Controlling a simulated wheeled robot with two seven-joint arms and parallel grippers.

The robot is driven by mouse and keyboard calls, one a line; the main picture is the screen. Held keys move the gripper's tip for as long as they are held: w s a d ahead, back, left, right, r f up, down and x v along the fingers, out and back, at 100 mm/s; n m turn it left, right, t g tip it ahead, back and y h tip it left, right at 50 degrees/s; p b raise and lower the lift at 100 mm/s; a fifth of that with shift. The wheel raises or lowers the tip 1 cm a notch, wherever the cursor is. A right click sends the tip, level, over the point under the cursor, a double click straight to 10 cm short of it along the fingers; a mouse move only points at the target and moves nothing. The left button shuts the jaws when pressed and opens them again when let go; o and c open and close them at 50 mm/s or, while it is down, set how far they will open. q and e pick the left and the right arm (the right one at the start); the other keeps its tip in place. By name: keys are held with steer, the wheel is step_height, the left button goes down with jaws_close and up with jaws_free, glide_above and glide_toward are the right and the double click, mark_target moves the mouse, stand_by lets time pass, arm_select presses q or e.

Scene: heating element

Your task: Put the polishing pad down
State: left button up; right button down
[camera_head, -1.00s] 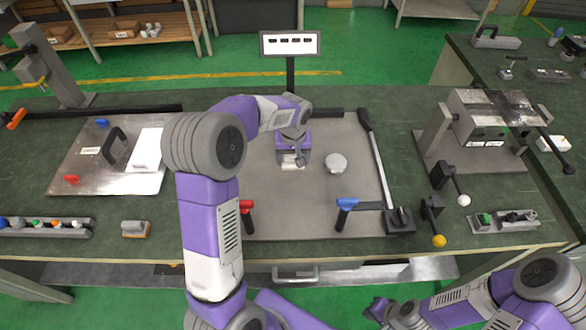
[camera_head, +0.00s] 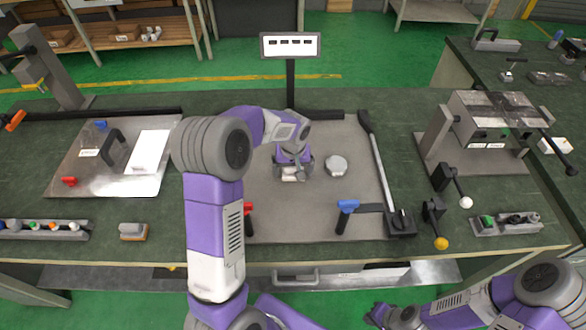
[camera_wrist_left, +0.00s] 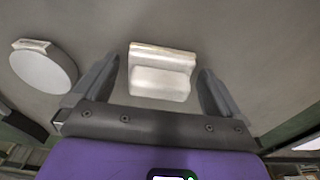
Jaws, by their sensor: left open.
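The pale block that I take for the polishing pad (camera_wrist_left: 160,72) lies between the spread fingers of my left gripper (camera_wrist_left: 160,88) in the left wrist view. Gaps show between it and both fingers. It appears to rest on the grey plate (camera_head: 285,215). In the head view my left gripper (camera_head: 292,172) is low over the middle of the plate, with the pad (camera_head: 290,175) partly hidden under it. My right gripper (camera_head: 376,314) is at the bottom of the head view, below the bench edge; its fingers are not clear.
A round pale piece (camera_head: 336,165) lies right of my left gripper. A red-handled lever (camera_head: 247,208) and a blue-handled lever (camera_head: 347,205) stand at the plate's front. A long bar (camera_head: 377,160) bounds it at the right. A grey and orange block (camera_head: 133,231) sits left on the bench.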

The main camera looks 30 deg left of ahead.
mark_target(293, 176)
arm_select(q)
steer(key=shift+r, duration=0.1)
steer(key=shift+r, duration=0.3)
step_height(293, 176, up, 11)
steer(key=s+p, duration=0.1)
steer(key=p, duration=0.1)
steer(key=shift+d+r, duration=0.2)
steer(key=shift+d, duration=0.2)
steer(key=shift+s, duration=0.1)
